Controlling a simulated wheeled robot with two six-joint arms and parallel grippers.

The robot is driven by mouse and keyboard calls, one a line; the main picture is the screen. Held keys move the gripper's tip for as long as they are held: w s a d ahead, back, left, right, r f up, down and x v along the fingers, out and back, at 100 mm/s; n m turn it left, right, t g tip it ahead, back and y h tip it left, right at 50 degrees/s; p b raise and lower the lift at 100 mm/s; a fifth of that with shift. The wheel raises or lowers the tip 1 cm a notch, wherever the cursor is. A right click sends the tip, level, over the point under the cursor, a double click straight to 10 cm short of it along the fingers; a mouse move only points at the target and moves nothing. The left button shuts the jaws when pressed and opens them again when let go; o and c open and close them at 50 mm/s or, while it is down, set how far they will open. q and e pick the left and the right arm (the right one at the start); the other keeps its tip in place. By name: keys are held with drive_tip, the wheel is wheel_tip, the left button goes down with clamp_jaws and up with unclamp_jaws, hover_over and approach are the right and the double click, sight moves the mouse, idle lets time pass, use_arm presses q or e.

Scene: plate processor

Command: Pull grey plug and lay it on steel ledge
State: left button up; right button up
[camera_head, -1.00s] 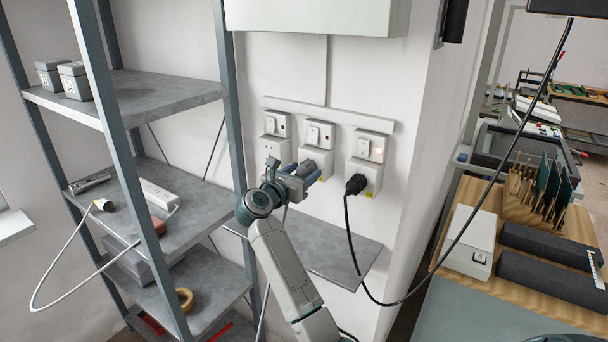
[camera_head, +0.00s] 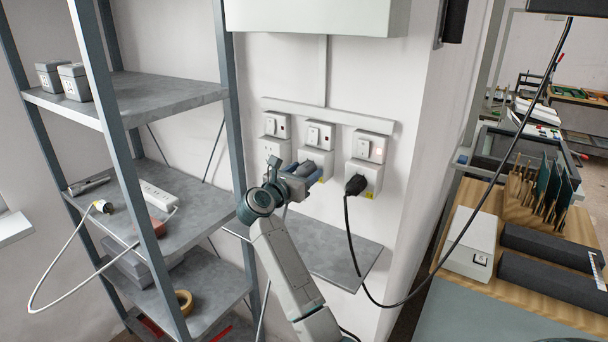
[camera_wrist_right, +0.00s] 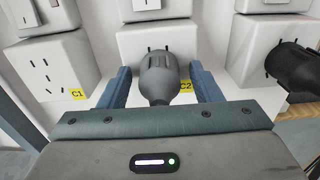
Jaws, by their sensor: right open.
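The grey plug (camera_head: 306,168) is at the middle wall socket (camera_head: 317,160). In the right wrist view the grey plug (camera_wrist_right: 158,80) is in front of the socket labelled C2, its cord end toward me. How deep it sits is hard to tell. My right gripper (camera_head: 312,175) is open, with one blue finger on each side of the plug; in the wrist view a gap shows on both sides. The steel ledge (camera_head: 335,250) is below the sockets, bare where visible and partly hidden by my right arm. My left gripper is not in view.
A black plug (camera_head: 355,185) with a hanging black cable sits in the right socket. The left socket (camera_wrist_right: 48,70), labelled C1, is empty. A metal shelf rack (camera_head: 150,215) stands at the left, holding a white power strip (camera_head: 158,194). A workbench (camera_head: 490,265) stands at the right.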

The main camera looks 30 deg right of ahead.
drive_tip(key=shift+b, duration=0.3)
idle(0.5)
clamp_jaws()
drive_tip(key=shift+a+f, duration=0.1)
drive_tip(key=shift+a, duration=0.05)
drive_tip(key=shift+b+v, duration=0.75)
drive_tip(key=shift+v, duration=2.1)
